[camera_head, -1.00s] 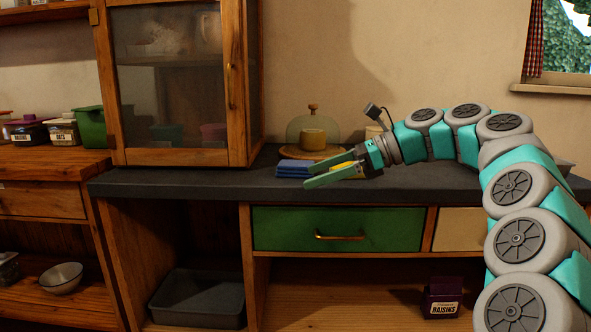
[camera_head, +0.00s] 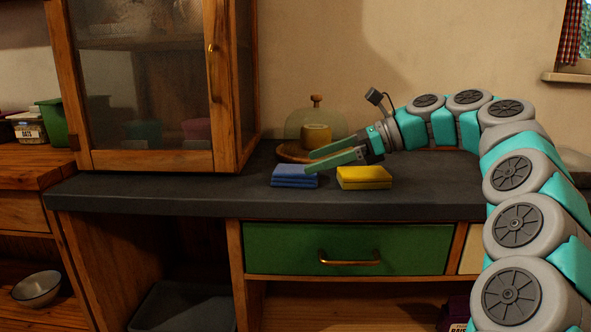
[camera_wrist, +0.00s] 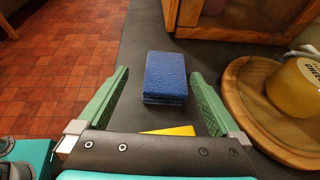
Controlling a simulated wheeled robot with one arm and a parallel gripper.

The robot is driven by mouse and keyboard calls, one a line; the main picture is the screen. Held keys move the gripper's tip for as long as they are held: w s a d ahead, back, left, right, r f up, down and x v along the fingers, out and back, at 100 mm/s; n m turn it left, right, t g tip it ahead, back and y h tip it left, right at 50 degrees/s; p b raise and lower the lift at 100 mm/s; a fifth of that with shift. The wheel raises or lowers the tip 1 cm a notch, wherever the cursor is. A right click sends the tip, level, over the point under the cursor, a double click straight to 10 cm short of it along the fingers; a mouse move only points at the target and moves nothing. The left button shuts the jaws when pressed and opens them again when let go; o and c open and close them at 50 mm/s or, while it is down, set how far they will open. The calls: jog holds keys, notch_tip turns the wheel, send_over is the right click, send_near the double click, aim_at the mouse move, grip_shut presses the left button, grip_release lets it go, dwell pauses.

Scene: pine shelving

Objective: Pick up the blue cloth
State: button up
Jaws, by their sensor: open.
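The blue cloth (camera_head: 295,177) lies folded in a neat stack on the dark counter (camera_head: 430,195), left of a yellow sponge-like block (camera_head: 364,177). My gripper (camera_head: 308,162) is open and empty, with its green fingers pointing left above the counter. In the head view the fingertips are close to the cloth's upper right edge. In the wrist view the cloth (camera_wrist: 166,76) sits ahead of my gripper (camera_wrist: 160,83), roughly midway between the two spread fingers. The near part of the yellow block (camera_wrist: 170,131) is hidden behind the gripper's palm.
A round wooden board (camera_wrist: 235,90) with a yellow cheese (camera_wrist: 298,84) stands right of the fingers in the wrist view; a glass dome (camera_head: 301,124) covers the cheese. A glass-fronted wooden cabinet (camera_head: 224,90) stands behind and left. The counter's front edge is close to the cloth.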

aim_at(281, 168)
jog(key=shift+w, duration=0.25)
jog(key=shift+w+a+f, duration=0.1)
jog(key=shift+a+f, duration=0.05)
jog(key=shift+a, duration=0.15)
jog(key=x, duration=0.4)
jog(key=b+x, duration=0.1)
jog(key=x, duration=0.2)
jog(key=shift+w+a+r, duration=0.2)
jog(key=shift+r, duration=0.05)
jog(key=shift+c, duration=0.2)
jog(key=c, duration=1.1)
jog(key=shift+r, duration=0.1)
